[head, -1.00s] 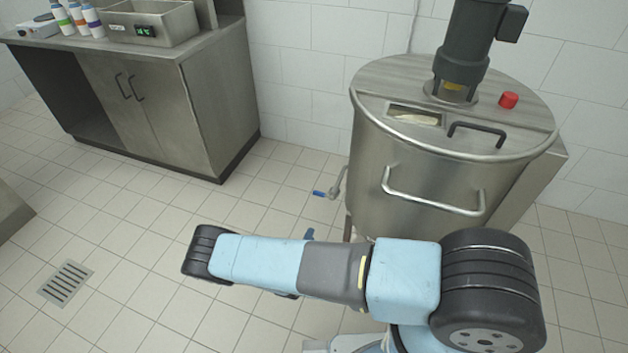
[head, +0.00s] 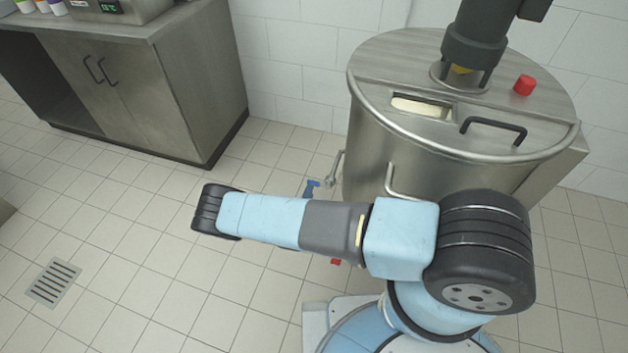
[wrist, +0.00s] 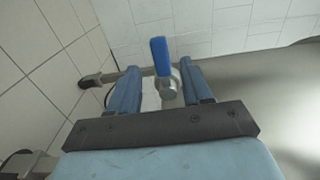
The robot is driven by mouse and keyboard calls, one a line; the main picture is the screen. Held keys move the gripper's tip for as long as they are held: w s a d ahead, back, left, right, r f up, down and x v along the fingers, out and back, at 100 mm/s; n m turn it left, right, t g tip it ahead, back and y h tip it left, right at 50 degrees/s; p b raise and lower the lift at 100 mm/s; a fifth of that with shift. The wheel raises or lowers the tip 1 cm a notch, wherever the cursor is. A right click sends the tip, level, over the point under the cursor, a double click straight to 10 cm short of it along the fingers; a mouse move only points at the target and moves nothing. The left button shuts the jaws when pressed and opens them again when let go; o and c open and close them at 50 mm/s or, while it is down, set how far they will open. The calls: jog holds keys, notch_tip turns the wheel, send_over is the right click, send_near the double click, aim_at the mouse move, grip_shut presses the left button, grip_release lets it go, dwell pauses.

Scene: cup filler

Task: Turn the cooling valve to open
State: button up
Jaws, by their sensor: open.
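A valve with a blue lever (wrist: 160,56) and a round metal hub (wrist: 168,88) shows in the wrist view. The lever extends up in the picture from the hub. My gripper (wrist: 160,66) is open, with one blue finger on each side of the valve and a visible gap on both sides; nothing is gripped. In the head view, a small blue piece (head: 312,187) shows beside the bent pipe at the tank's lower left; I cannot tell whether it is the lever or a finger. My arm hides most of that area.
The steel tank (head: 450,140) stands at the right, with a mixer motor (head: 478,40), a lid handle and a red button (head: 524,85) on top. A steel cabinet (head: 150,95) is at the left. A floor drain (head: 53,282) lies on open tiled floor. A small red piece (head: 335,262) shows below my arm.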

jog(key=x, duration=0.8)
jog(key=shift+s+f, duration=0.1)
grip_shut()
dwell(0.4)
